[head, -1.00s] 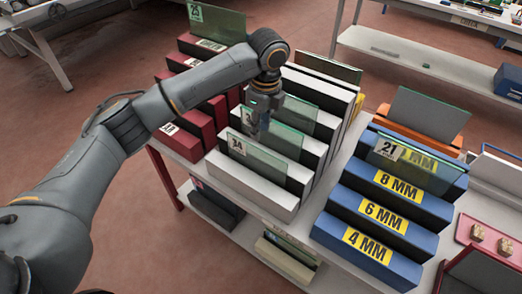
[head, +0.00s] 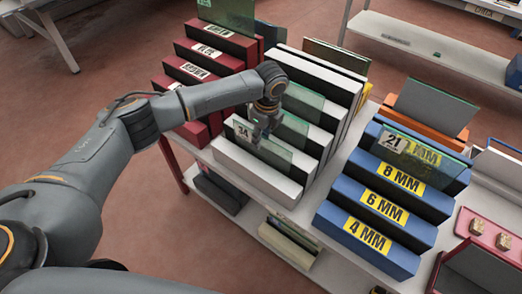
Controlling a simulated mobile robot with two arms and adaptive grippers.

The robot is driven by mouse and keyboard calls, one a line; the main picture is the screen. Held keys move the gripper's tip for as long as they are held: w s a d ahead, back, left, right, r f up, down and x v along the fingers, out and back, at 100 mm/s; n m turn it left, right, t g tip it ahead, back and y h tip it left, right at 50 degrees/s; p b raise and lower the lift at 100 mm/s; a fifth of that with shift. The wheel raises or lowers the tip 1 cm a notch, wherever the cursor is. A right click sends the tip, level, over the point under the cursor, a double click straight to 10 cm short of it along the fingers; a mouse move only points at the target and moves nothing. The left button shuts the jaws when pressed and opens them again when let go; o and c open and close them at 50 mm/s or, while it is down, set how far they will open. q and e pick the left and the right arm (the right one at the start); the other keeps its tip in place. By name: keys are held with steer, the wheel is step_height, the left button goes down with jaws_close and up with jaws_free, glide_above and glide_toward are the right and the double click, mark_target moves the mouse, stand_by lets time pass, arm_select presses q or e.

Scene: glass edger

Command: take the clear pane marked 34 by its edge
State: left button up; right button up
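The clear pane marked 34 (head: 274,154) stands upright in the front slot of the white rack (head: 256,174), with its label near its upper left corner. My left gripper (head: 258,138) points down at the pane's top edge, just right of the label. Its fingertips are small and dark here. I cannot tell whether they straddle the edge or touch it, or how far apart they are. Another clear pane (head: 305,101) stands farther back in the white rack, partly behind my wrist. My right gripper is not in view.
Red racks (head: 196,73) stand left of the white rack, with a tall green pane (head: 228,12) at the back. Blue racks (head: 375,207) stand to the right, holding a pane marked 21 (head: 420,153). A narrow gap separates the white and blue racks.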

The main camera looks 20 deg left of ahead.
arm_select(q)
steer(key=shift+a+f, duration=0.1)
steer(key=shift+f, duration=0.75)
steer(key=shift+c, duration=0.9)
jaws_close()
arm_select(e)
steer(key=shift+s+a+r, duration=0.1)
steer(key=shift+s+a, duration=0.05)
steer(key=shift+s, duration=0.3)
arm_select(q)
steer(key=shift+r, duration=0.1)
